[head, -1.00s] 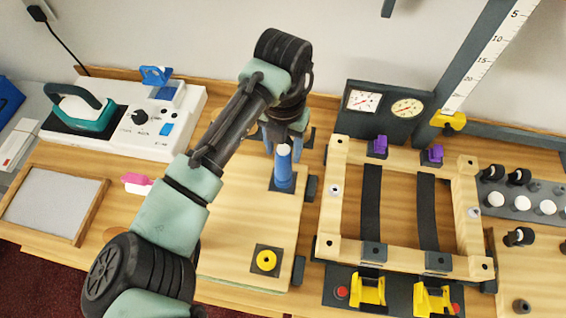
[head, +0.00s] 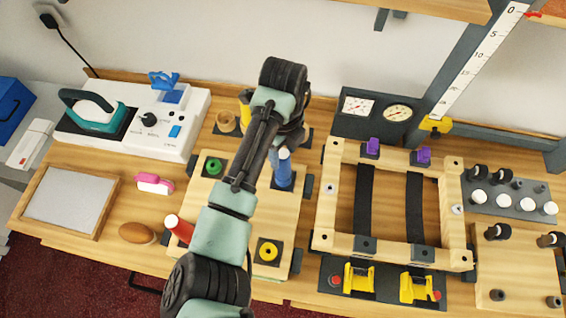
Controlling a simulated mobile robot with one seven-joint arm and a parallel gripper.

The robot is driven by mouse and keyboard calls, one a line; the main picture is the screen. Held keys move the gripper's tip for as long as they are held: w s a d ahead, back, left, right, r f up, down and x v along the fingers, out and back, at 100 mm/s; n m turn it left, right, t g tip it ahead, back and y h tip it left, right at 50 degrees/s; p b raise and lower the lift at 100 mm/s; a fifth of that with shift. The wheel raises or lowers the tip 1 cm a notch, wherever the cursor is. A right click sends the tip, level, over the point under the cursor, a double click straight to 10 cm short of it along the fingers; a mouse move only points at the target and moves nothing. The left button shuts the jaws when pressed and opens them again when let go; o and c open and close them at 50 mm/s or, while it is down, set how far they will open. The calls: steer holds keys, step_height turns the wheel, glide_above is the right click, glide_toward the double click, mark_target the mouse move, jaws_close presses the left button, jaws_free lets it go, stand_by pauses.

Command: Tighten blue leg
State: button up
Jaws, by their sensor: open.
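The blue leg (head: 283,172) stands upright in a dark square socket at the right side of a pale wooden board (head: 225,262). My gripper (head: 284,145) is at the top of the blue leg, pointing down. It is open; the arm hides most of its fingers, so I cannot tell whether they touch the leg. On the same board, a green piece (head: 214,166) sits at the back left and a yellow one (head: 267,252) at the front right. A red leg (head: 179,228) at the front left is partly hidden by my arm.
A wooden frame with black straps (head: 330,185) and yellow clamps (head: 357,278) stands close on the right. Gauges (head: 380,112) stand behind it. A white station with an iron (head: 180,130), a pink-handled brush (head: 153,183) and a framed grey panel (head: 70,205) are left.

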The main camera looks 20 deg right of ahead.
steer(key=n+p, duration=0.2)
steer(key=n, duration=0.1)
steer(key=shift+r, duration=0.25)
steer(key=n+p, duration=0.2)
steer(key=n, duration=0.1)
steer(key=shift+s+d, duration=0.1)
steer(key=n+p, duration=0.2)
steer(key=n, duration=0.2)
steer(key=shift+f+n, duration=0.1)
steer(key=shift+n, duration=0.2)
steer(key=shift+f+n, duration=0.15)
steer(key=shift+n, duration=0.35)
